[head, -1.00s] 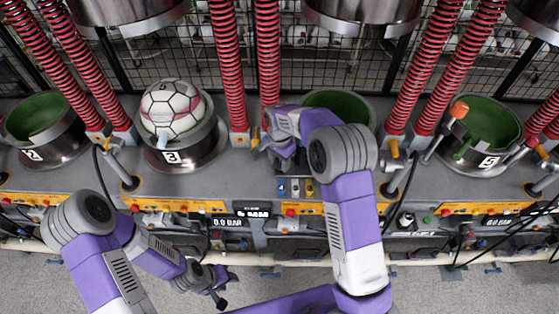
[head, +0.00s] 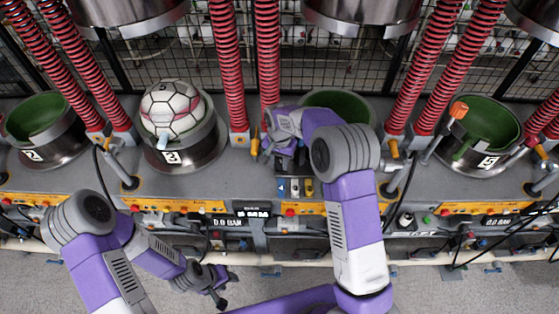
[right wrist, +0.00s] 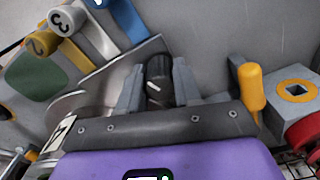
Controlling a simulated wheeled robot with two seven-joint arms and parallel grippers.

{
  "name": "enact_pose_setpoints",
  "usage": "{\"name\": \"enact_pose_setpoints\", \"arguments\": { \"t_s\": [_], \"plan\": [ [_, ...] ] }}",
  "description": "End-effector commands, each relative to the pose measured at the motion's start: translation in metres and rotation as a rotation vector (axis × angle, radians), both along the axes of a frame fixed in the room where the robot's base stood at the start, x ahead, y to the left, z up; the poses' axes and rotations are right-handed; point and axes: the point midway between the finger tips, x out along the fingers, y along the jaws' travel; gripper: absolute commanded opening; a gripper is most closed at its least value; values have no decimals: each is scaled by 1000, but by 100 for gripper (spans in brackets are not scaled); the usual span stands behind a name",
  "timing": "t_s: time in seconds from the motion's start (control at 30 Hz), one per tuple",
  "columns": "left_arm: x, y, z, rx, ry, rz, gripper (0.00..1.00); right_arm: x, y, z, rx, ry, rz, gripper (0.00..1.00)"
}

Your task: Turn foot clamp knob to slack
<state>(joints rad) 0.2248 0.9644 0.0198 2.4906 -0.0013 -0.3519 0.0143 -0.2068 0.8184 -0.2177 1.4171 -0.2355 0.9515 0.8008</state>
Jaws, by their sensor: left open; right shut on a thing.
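A black knob (right wrist: 158,75) shows in the right wrist view, upright between the two grey fingers of my right gripper (right wrist: 158,92). The fingers are shut on its sides; I take it to be the foot clamp knob. In the head view my right gripper (head: 278,160) is over the press deck, left of the middle green cup (head: 345,103); my arm hides the knob there. My left gripper (head: 222,284) hangs low in front of the machine, open and away from the knob.
A yellow-orange handle (right wrist: 251,86) stands close to the right finger. Numbered coloured levers (head: 295,187) lie just in front of my right gripper. A white ball (head: 172,108) sits in the cup to the left. Red springs (head: 266,65) rise behind.

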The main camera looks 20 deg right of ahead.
Motion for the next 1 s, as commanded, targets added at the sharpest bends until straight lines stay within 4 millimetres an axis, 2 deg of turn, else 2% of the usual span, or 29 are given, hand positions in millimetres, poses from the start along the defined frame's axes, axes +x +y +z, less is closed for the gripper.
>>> {"name": "enact_pose_setpoints", "arguments": {
  "t_s": [0.6, 1.0],
  "plan": [
    [0, 0, 3, 0, 0, 0, 43, 0, -1, 1, 1, -1, 588, 3],
    [0, 0, 5, 0, 0, 0, 43, 0, -2, 1, 0, -2, 920, 3]
  ]
}}
